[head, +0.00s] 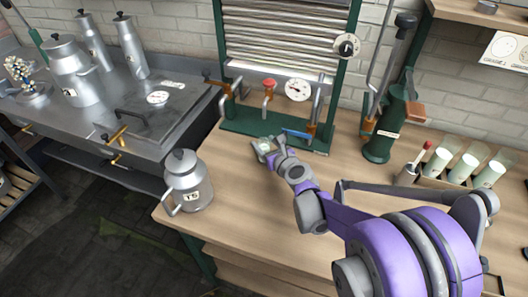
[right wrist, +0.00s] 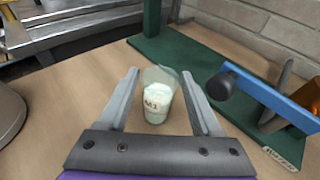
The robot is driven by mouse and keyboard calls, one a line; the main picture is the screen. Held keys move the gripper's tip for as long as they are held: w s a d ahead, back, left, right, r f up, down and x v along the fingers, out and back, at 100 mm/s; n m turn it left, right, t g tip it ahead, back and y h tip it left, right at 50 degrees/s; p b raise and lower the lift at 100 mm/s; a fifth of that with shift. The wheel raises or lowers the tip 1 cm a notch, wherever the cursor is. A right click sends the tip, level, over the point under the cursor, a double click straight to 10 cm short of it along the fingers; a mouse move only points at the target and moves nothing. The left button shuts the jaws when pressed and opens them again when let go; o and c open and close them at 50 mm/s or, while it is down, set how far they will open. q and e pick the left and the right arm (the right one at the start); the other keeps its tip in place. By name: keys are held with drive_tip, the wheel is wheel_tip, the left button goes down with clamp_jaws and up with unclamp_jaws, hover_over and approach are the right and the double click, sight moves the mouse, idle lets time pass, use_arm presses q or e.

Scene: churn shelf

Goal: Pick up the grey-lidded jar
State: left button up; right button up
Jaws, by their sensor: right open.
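A small clear jar (right wrist: 157,98) with whitish contents and a dark printed mark stands on the wooden bench. In the right wrist view it stands between the fingers of my right gripper (right wrist: 159,76), which are open, one on either side. A gap shows beside the jar, and I see no grip on it. Its top looks pale and see-through; I cannot make out a grey lid. In the head view the right gripper (head: 264,149) is low over the bench near the green base, and the jar is small and partly hidden by it. My left gripper is not in view.
A green stand (head: 272,130) with taps and a blue lever (right wrist: 262,95) is close to the right gripper. A metal can marked T6 (head: 189,185) stands at the bench's left corner. Several pale tubes (head: 464,167) stand at the right. The front bench is clear.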

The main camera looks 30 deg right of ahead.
sight(262, 141)
drive_tip(key=x, duration=0.4)
drive_tip(key=shift+f, duration=0.2)
clamp_jaws()
